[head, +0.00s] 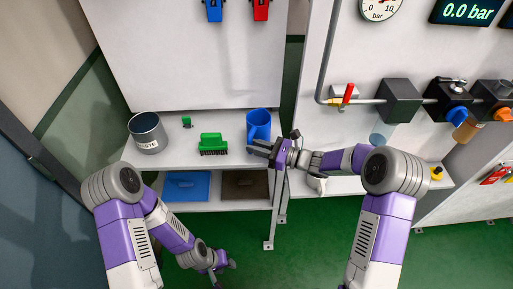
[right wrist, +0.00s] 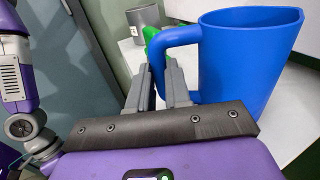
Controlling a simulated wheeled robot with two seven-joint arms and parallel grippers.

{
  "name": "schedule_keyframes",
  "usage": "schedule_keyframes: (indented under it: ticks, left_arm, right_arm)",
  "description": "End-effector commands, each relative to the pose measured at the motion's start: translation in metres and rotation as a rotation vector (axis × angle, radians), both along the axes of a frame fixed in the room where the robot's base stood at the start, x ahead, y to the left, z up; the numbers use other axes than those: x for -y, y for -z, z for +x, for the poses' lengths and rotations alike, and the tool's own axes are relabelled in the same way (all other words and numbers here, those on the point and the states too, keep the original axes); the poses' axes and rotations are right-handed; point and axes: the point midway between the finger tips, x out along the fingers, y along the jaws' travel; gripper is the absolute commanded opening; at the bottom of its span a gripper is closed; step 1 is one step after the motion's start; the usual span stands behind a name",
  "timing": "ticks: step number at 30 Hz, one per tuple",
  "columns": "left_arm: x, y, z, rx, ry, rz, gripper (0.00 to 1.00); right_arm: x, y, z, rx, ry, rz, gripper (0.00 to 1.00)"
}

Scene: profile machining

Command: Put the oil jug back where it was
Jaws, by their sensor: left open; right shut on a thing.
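The blue oil jug (head: 258,120) is upright at the right end of the white bench (head: 180,159). I cannot tell whether it touches the bench top. My right gripper (head: 262,148) is in front of the jug. In the right wrist view the jug (right wrist: 250,55) is close, and my right gripper (right wrist: 165,80) is shut on its handle. My left gripper (head: 225,268) is open and empty, low over the green floor, away from the bench.
A green brush (head: 212,141) lies left of the jug, with a small green object (head: 187,121) behind it. A grey waste bin (head: 148,133) stands at the bench's left end. Blue (head: 187,187) and brown (head: 243,186) items lie on the lower shelf. Pipes and valves (head: 400,99) are on the right.

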Motion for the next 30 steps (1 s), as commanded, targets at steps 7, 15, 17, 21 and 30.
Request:
schedule_keyframes:
  ticks: [7,15,17,21,30]
  left_arm:
    - [0.000,0.000,0.000,0.000,0.000,0.000,0.43]
    - [0.000,0.001,0.000,0.000,0.000,0.000,0.43]
    - [0.000,0.001,0.000,0.000,0.000,0.000,0.43]
    - [0.000,0.001,0.000,0.000,0.000,0.000,0.43]
    - [0.000,-0.007,0.000,0.000,0.000,0.000,0.43]
  right_arm:
    - [0.000,-0.001,0.000,0.003,0.000,0.001,0.00]
    - [0.000,0.001,0.000,0.000,0.000,-0.001,0.43]
    - [0.000,0.001,0.000,0.000,0.000,0.000,0.43]
    - [0.000,0.001,0.000,0.000,0.000,0.000,0.43]
    - [0.026,-0.003,-0.010,-0.001,0.005,-0.001,0.43]
